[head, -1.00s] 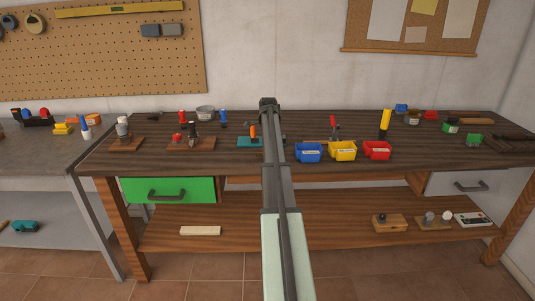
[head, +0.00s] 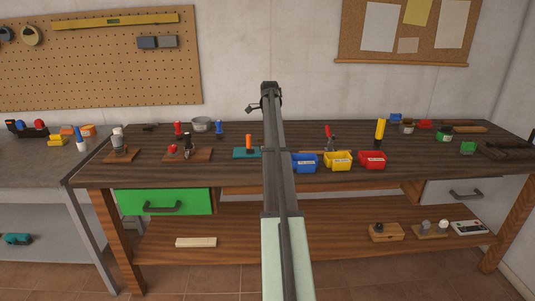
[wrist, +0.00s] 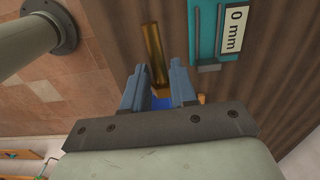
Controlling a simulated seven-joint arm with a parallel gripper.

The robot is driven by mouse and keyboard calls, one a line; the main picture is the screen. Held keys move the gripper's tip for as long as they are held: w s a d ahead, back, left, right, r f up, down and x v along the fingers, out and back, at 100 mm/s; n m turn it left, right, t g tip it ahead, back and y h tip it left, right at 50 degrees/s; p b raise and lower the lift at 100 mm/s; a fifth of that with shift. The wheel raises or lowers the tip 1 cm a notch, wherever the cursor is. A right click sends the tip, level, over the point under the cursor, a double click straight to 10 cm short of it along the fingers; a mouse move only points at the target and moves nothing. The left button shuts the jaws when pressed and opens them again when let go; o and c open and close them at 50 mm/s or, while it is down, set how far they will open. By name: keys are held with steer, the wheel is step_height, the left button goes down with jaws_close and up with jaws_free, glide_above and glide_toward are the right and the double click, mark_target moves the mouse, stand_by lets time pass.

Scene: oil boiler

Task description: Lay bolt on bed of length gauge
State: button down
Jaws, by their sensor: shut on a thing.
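In the wrist view, my gripper (wrist: 160,78) has its blue-grey fingers closed around a brass-coloured bolt (wrist: 153,45). The bolt's shaft sticks out beyond the fingertips, and its near end lies between the fingers. The teal length gauge (wrist: 208,40), with a white "0 mm" label, is just right of the bolt and apart from it in the picture. In the head view the gauge (head: 242,153) sits on the wooden bench, left of my arm, with an orange upright part beside it. My arm's end is raised above the bench there; the bolt cannot be made out.
Blue (head: 304,163), yellow (head: 338,161) and red (head: 372,160) bins stand right of my arm at the bench front. A wooden board with clamps (head: 187,155) is left of the gauge. A red-handled clamp (head: 329,138) stands behind the bins.

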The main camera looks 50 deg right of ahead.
steer(key=w+d+r, duration=0.1)
steer(key=w+d, duration=0.4)
steer(key=d, duration=0.1)
steer(key=f, duration=0.9)
steer(key=shift+d+f, duration=0.2)
steer(key=shift+f, duration=0.2)
steer(key=shift+s+f, duration=0.1)
steer(key=shift+f, duration=0.3)
steer(key=shift+a+f, duration=0.15)
steer(key=shift+f, duration=0.15)
steer(key=c, duration=0.9)
jaws_free()
steer(key=shift+s+f, duration=0.1)
steer(key=shift+s, duration=0.05)
steer(key=shift+a, duration=0.1)
steer(key=shift+s, duration=0.1)
step_height(320, 180, up, 14)
steer(key=shift+w+d+f, duration=0.15)
steer(key=shift+w+d, duration=0.05)
steer(key=shift+w, duration=0.1)
